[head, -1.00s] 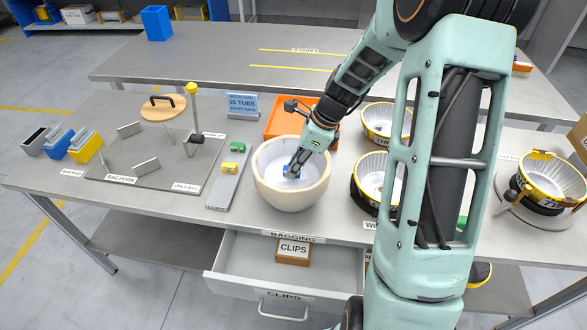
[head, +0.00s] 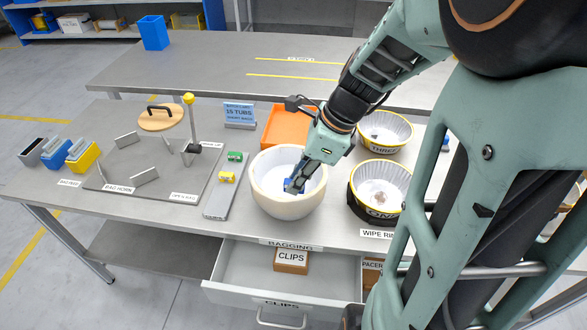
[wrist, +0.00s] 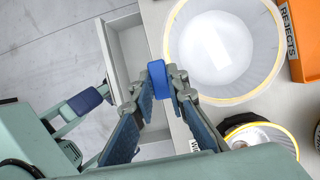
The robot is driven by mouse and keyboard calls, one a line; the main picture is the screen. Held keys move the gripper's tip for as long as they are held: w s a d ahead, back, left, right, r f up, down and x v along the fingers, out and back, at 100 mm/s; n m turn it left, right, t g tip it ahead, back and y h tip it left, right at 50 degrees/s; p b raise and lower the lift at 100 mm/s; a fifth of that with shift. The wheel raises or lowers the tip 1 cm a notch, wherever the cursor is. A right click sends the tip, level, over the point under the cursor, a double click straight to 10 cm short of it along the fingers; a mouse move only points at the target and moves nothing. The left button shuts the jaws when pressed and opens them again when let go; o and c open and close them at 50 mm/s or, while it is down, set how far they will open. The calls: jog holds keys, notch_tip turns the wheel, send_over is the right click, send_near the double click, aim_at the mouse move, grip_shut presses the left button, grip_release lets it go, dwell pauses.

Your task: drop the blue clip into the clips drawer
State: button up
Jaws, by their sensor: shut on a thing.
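My gripper (head: 295,187) is shut on the blue clip (head: 289,184), over the wide cream bowl in the head view. In the wrist view, the blue clip (wrist: 157,75) sticks out from between the fingertips (wrist: 160,92). There it lies between the bowl's rim on the right and the open drawer on the left. The clips drawer (head: 235,285) is pulled out below the table's front edge, with a CLIPS label on its front. It also shows in the wrist view (wrist: 125,45). A small brown box (head: 291,268) labelled CLIPS sits in it at the back.
The cream bowl (head: 262,200) stands close behind the drawer. A grey strip (head: 216,205) with a green and a yellow clip lies left of it. Tubs with yellow rims (head: 352,190) stand to the right, and an orange REJECTS tray (wrist: 303,50) is behind. The drawer's left part looks free.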

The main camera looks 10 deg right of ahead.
jog(key=shift+s+a+r, duration=0.1)
jog(key=shift+s+r, duration=0.25)
jog(key=shift+s, duration=0.35)
jog(key=shift+s+a+r, duration=0.1)
jog(key=shift+s+r, duration=0.2)
jog(key=shift+s, duration=0.4)
